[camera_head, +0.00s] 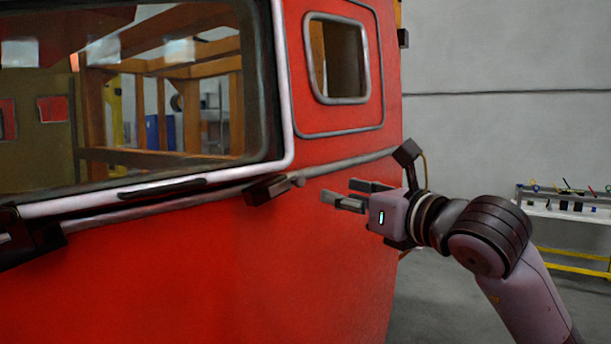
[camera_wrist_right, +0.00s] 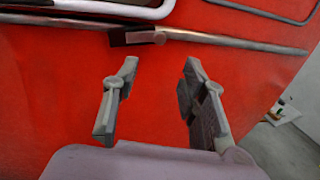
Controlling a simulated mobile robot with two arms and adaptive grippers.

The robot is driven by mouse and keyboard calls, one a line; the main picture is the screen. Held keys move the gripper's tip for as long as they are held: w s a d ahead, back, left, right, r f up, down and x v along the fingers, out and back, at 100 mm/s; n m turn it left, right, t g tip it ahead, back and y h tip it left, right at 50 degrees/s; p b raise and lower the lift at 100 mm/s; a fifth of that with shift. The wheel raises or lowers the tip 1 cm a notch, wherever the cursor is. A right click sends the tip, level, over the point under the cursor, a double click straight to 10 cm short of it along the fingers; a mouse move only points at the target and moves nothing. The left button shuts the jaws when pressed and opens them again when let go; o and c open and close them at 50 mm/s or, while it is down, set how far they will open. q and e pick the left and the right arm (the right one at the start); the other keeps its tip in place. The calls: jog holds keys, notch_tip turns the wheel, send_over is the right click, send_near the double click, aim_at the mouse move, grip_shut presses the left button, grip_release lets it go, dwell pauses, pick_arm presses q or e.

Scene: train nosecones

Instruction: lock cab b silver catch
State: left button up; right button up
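The red cab (camera_head: 210,270) fills the left and middle of the head view. A dark catch with a small silver-grey knob (camera_head: 298,181) sits on the rail below the right corner of the windscreen frame. It also shows in the right wrist view as a catch (camera_wrist_right: 140,37) at the top, beyond my fingers. My right gripper (camera_head: 358,194) is to the right of the catch, its fingers pointing left and apart from it. In the right wrist view the two fingers (camera_wrist_right: 158,85) are spread with only red panel between them. My left gripper is not in view.
A second dark fitting (camera_head: 30,240) sits at the lower left of the windscreen frame. A side window (camera_head: 338,58) is above my right gripper. A white bench with small items (camera_head: 560,205) stands at the right by the grey wall. Floor shows right of the cab.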

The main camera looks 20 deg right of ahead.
aim_at(301, 183)
jog(key=p+x, duration=0.5)
jog(key=x, duration=0.6)
jog(key=shift+w+a+r, duration=0.15)
jog(key=shift+w+a, duration=0.05)
jog(key=shift+w, duration=0.15)
jog(key=shift+w+a+p, duration=0.2)
jog(key=shift+w+p, duration=0.2)
jog(key=shift+w, duration=0.2)
jog(key=shift+c, duration=0.4)
grip_shut()
